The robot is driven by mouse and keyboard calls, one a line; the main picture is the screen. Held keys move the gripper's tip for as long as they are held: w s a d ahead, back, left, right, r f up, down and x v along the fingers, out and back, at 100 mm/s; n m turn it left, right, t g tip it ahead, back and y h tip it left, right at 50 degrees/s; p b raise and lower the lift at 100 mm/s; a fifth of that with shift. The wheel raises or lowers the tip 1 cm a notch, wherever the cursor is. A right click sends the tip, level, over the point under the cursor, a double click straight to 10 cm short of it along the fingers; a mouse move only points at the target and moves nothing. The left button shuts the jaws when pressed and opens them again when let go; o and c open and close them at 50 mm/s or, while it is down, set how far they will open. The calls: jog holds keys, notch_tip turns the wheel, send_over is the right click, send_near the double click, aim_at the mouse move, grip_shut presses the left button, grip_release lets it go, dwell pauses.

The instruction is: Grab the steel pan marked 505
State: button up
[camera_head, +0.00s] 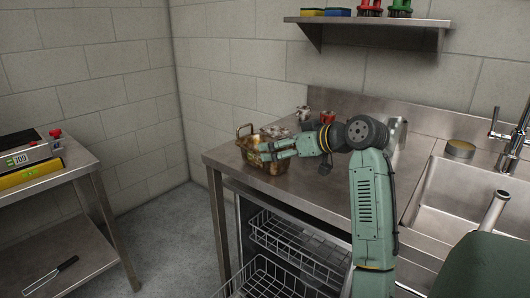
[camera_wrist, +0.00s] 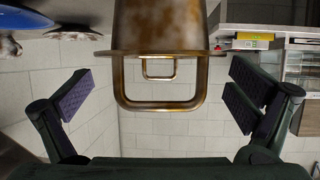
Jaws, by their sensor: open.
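A brassy, stained pan (camera_head: 258,162) with upright loop handles stands at the left end of the steel counter. In the wrist view the pan (camera_wrist: 160,25) is large at the top centre, its near loop handle (camera_wrist: 160,106) hanging into the space between my fingers. No 505 mark is legible on it in either view. My gripper (camera_head: 268,146) is at the pan, partly covering it in the head view. In the wrist view my gripper (camera_wrist: 162,72) is open, with a finger on each side of the handle and a gap on both sides.
A sink (camera_head: 462,195) and tap (camera_head: 510,135) are at right. Wire racks (camera_head: 290,240) show below the counter. A shelf (camera_head: 370,21) hangs above. A side table (camera_head: 75,160) is at left.

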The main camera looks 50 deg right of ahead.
jog(key=x, duration=0.3)
jog(key=shift+w+f+p, duration=0.1)
jog(key=shift+w+p, duration=0.1)
jog(key=shift+p, duration=0.15)
jog(key=c, duration=1.2)
jog(key=shift+o, duration=0.2)
